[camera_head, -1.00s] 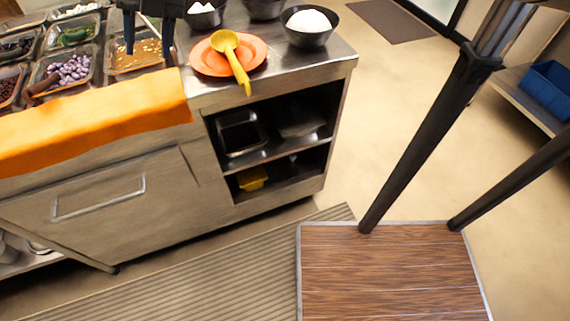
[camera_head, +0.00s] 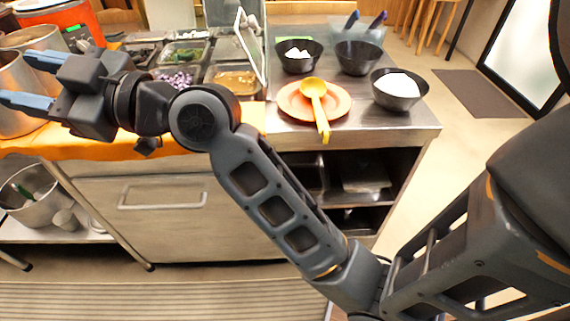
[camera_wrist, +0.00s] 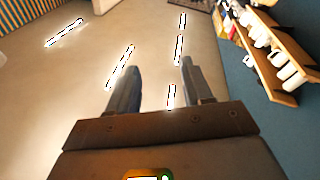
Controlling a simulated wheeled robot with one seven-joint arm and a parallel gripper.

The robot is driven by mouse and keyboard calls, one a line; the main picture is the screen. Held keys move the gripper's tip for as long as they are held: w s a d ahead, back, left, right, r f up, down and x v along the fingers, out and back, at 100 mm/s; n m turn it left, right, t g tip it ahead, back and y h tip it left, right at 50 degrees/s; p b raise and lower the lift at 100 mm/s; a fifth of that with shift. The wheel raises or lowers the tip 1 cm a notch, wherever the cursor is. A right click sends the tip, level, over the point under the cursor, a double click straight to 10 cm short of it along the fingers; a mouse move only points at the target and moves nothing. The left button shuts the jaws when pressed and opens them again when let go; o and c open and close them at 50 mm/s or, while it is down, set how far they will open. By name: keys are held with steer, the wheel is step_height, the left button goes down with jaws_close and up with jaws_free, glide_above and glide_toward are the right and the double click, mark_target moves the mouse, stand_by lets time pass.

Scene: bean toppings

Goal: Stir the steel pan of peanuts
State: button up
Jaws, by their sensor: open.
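The steel pan of peanuts (camera_head: 236,79) is set in the counter, its brown contents visible, just right of a pan of purple beans (camera_head: 176,76). My arm passes in front and hides part of this area. A yellow ladle (camera_head: 314,92) rests on an orange plate (camera_head: 299,108) to the right of the pan, its handle over the counter's front. My gripper (camera_head: 14,79) is open and empty at the far left, in front of the steel pots and well left of the peanuts.
Black bowls stand at the right, one with white contents (camera_head: 398,88). Large steel pots (camera_head: 14,117) stand at the left. An orange cloth (camera_head: 100,149) covers the counter's front edge. A glass panel (camera_head: 249,40) rises behind the peanut pan.

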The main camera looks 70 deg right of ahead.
steer(key=s+a+f+m+g+h, duration=0.1)
steer(key=s+a+f+m+h, duration=0.15)
steer(key=s+f+m, duration=0.4)
steer(key=s+a+f+m+g+h, duration=0.15)
steer(key=s+f+m+h, duration=0.25)
steer(key=s+f, duration=0.6)
steer(key=s+d+f+n+g, duration=0.1)
steer(key=s+f, duration=0.1)
steer(key=s, duration=0.8)
steer(key=s+d+f+n+g+y, duration=0.1)
steer(key=s+d+f+n, duration=0.1)
steer(key=s, duration=0.9)
steer(key=shift+s+d, duration=0.2)
steer(key=shift+s, duration=0.1)
steer(key=shift+n+g+y, duration=0.25)
